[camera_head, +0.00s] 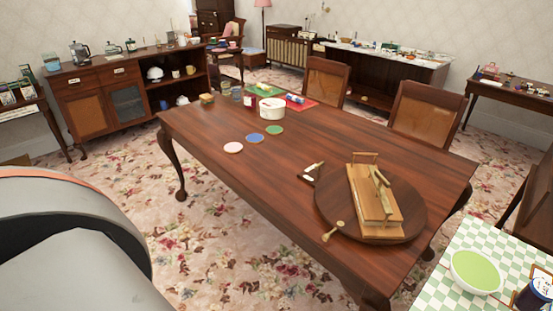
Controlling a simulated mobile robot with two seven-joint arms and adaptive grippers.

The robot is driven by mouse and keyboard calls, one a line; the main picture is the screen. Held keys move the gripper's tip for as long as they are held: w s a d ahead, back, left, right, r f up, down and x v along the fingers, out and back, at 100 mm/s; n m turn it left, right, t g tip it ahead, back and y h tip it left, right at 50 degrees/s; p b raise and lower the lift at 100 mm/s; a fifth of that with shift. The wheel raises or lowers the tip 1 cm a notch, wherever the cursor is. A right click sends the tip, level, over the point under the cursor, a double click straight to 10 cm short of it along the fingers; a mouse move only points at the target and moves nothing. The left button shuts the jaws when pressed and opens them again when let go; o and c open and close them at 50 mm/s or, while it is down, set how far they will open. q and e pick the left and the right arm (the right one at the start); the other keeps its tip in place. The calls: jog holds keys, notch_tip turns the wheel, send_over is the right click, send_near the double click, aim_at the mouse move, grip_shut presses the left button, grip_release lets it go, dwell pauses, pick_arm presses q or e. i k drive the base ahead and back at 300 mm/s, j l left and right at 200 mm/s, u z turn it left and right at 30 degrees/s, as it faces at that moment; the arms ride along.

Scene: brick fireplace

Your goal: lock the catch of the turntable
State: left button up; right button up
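The turntable (408,226) is a dark round wooden disc at the right end of the long table. A light wooden block-like piece (364,200) with upright brass-coloured parts stands on it. A small brass lever with a knob (331,234) juts from the disc's front left edge. A dark piece with pale, brass-coloured fittings (311,173) sits beside the disc's far left edge. I cannot tell which of these two is the catch, or whether it is locked. A large grey and dark arm part of mine fills the lower left. Neither gripper shows.
The long dark table (240,170) has free room in its middle. Chairs (424,112) stand behind. A checked surface with a green bowl (476,271) is at lower right.

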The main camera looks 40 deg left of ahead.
aim_at(319, 166)
jog(key=j+u, duration=0.5)
jog(key=u, duration=0.2)
jog(key=j+z, duration=0.1)
jog(key=z, duration=0.3)
jog(key=j+z, duration=0.15)
jog(key=z, duration=0.25)
jog(key=j+z, duration=0.15)
jog(key=z, duration=0.25)
jog(key=j+z, duration=0.3)
jog(key=j, duration=0.15)
jog(key=k+j+z, duration=0.15)
jog(key=j+z, duration=0.2)
jog(key=k+j, duration=0.1)
jog(key=j, duration=0.25)
jog(key=k+j+z, duration=0.15)
jog(key=j, duration=0.2)
jog(key=k+j, duration=0.1)
jog(key=j, duration=0.25)
